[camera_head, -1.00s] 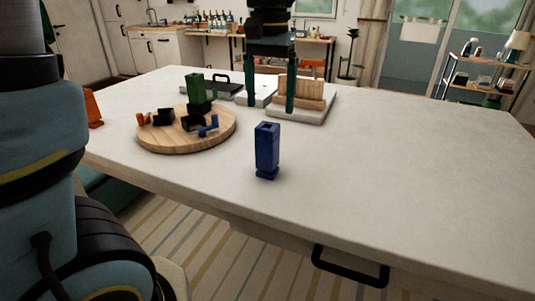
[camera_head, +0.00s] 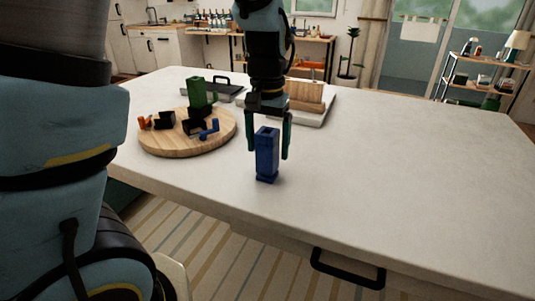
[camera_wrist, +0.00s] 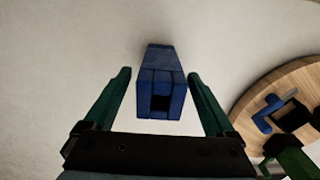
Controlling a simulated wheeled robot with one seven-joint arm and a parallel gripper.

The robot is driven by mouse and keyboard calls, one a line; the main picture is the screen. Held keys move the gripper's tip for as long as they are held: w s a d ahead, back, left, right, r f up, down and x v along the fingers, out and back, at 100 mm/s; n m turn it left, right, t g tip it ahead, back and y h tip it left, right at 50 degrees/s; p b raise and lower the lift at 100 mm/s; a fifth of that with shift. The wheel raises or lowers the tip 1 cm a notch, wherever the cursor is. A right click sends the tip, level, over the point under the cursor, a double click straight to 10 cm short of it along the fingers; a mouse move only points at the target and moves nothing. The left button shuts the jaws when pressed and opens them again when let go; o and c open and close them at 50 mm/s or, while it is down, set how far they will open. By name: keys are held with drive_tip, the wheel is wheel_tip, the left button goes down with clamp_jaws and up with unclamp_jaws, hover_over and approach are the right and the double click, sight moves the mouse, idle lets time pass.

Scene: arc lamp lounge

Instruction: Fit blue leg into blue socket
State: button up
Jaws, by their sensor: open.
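The blue leg (camera_head: 267,157) stands upright on the white table, its hollow top end showing in the wrist view (camera_wrist: 160,82). My gripper (camera_head: 268,150) is open above and around its upper part, pointing down. In the wrist view, one green finger is on each side of the leg, with gaps showing. A small blue bracket-like piece (camera_head: 210,130) lies beside black blocks (camera_head: 193,124) on the round wooden board (camera_head: 165,151). It also shows in the wrist view (camera_wrist: 265,112), next to a hollow black block (camera_wrist: 292,115). I cannot tell for certain which is the blue socket.
A green leg (camera_head: 201,92) stands upright on a black block on the board, near small orange pieces (camera_head: 145,122). Behind are a dark tray (camera_head: 225,93) and a wooden block rack (camera_head: 305,92) on a pale base. The table's right side (camera_head: 410,170) is clear.

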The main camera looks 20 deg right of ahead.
clamp_jaws()
idle(0.6)
